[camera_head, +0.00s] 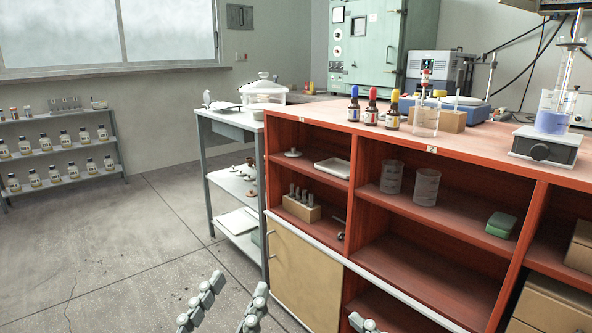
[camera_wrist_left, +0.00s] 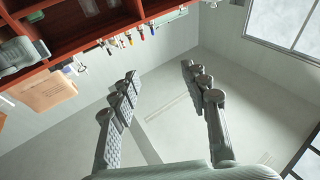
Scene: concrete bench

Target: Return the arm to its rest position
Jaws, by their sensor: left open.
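My left gripper (camera_head: 238,285) is at the bottom of the head view, left of the middle, in front of the red shelf bench. Its two grey fingers stand apart with nothing between them. The left wrist view also shows my left gripper (camera_wrist_left: 159,71) open and empty, with grey floor and wall beyond the fingers. A small grey piece (camera_head: 366,323), probably a fingertip of my right gripper, shows at the bottom edge of the head view. The rest of it is out of frame, so its opening cannot be told.
The red shelf bench (camera_head: 478,160) fills the right side, with dropper bottles (camera_head: 371,107), beakers (camera_head: 425,187) and a green sponge (camera_head: 500,224). A grey side table (camera_head: 229,122) stands beside it. A rack of jars (camera_head: 62,162) is at far left. The floor (camera_head: 150,245) between is clear.

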